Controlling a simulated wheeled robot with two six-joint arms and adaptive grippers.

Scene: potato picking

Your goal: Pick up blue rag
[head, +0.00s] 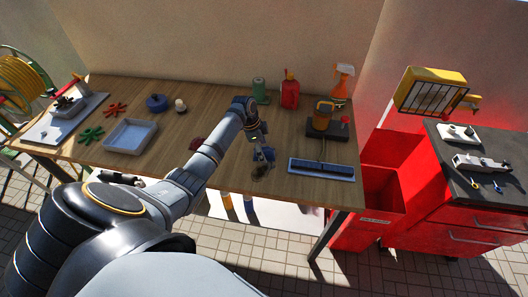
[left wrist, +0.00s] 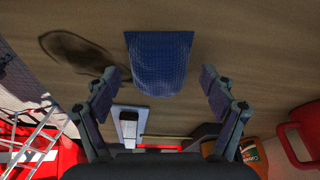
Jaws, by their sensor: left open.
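The blue rag (left wrist: 160,62) lies on the wooden table in the left wrist view, ahead of and between my open fingers. My left gripper (left wrist: 161,80) has a finger on each side of the rag's line, with clear space between the fingers and the cloth. In the head view my left gripper (head: 262,152) hangs low over the middle right of the table, and it largely hides the rag there. I cannot tell how high the fingertips are above the table. My right gripper does not show.
A long blue-and-white tool (head: 321,169) lies right of my gripper on the wooden table (head: 225,180). A pale tray (head: 130,136) sits left. A red bin (head: 380,190) stands off the right edge.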

